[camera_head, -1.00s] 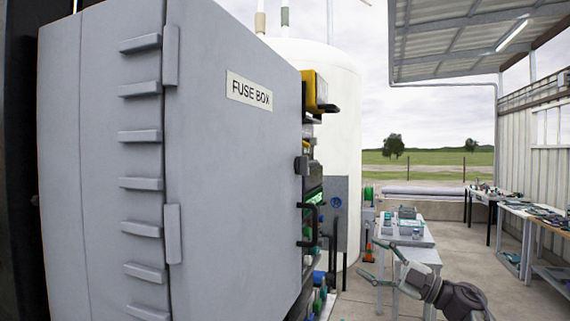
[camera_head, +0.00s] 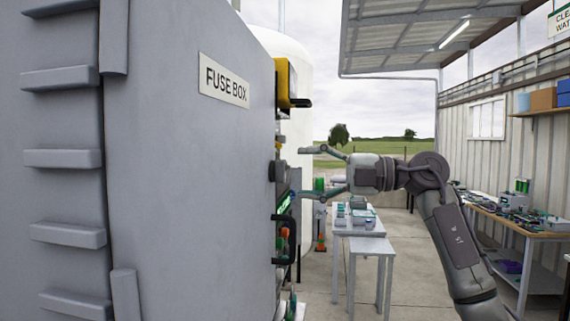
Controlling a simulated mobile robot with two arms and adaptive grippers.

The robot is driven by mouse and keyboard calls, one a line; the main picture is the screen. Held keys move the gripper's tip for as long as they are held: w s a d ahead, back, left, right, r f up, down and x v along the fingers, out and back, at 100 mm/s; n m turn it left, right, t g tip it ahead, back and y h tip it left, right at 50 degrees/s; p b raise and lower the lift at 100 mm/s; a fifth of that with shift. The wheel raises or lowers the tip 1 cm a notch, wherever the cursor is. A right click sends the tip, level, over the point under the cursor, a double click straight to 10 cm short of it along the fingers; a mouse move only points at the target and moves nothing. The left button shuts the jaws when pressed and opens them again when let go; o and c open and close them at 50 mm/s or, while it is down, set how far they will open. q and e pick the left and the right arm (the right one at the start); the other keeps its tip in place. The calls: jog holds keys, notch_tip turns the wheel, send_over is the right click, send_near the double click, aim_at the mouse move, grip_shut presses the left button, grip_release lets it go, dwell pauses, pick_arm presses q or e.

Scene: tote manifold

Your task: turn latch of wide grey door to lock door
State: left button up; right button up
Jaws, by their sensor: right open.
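The wide grey door (camera_head: 190,170) carries a "FUSE BOX" label (camera_head: 224,79) and fills the left half of the view. Its latch (camera_head: 278,171) is a small dark grey knob at the door's right edge, seen nearly edge-on, so its turn angle is unclear. My right gripper (camera_head: 304,172) comes in from the right at latch height, with its two fingers spread and pointing left at the latch. It looks empty, with a small gap between fingertips and latch. My left gripper is out of view.
A black handle (camera_head: 287,238) and a yellow unit (camera_head: 287,88) stick out beyond the door's right edge, below and above the latch. A small table (camera_head: 361,243) stands behind my right arm. A workbench (camera_head: 520,228) lines the right wall. Concrete floor between is open.

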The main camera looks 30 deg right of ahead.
aim_at(278, 171)
jog(key=x, duration=0.2)
jog(key=shift+w+a+r+p, duration=0.2)
jog(key=shift+a+p, duration=0.1)
jog(key=shift+p, duration=0.1)
jog(key=shift+w+a+f, duration=0.1)
jog(key=shift+w+a, duration=0.1)
jog(key=shift+a, duration=0.1)
jog(key=shift+w+a, duration=0.15)
jog(key=shift+a, duration=0.05)
jog(key=shift+w+a+f, duration=0.1)
jog(key=shift+c, duration=0.2)
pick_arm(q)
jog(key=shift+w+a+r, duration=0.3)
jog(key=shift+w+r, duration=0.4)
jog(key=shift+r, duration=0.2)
pick_arm(e)
jog(key=c, duration=1.1)
